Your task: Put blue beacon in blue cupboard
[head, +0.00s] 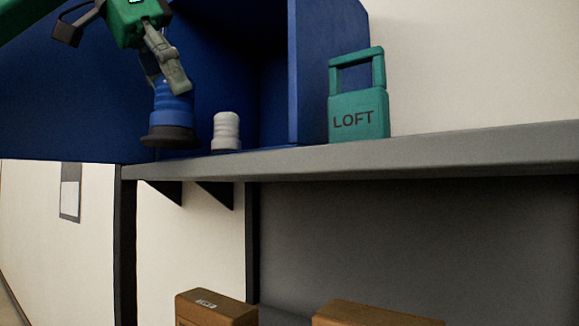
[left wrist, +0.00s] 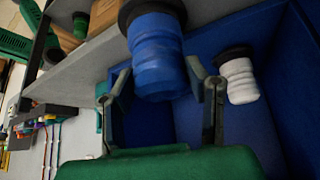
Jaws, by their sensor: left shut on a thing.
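The blue beacon (head: 172,103), ribbed with a dark round base, hangs roughly upright at the mouth of the open blue cupboard (head: 325,60). My left gripper (head: 166,78) is shut on its upper part from above. In the left wrist view the blue beacon (left wrist: 155,55) sits between the two fingers of the gripper (left wrist: 160,78). A white beacon (head: 226,131) stands in the cupboard, right of the blue one; it also shows in the left wrist view (left wrist: 239,82). I cannot tell whether the blue beacon's base touches the cupboard floor. My right gripper is out of view.
A teal LOFT block (head: 358,113) with a handle stands on the grey shelf (head: 450,155), right of the cupboard. A blue panel (head: 70,110) extends left of the opening. Brown boxes (head: 215,308) sit lower down. The shelf right of the LOFT block is clear.

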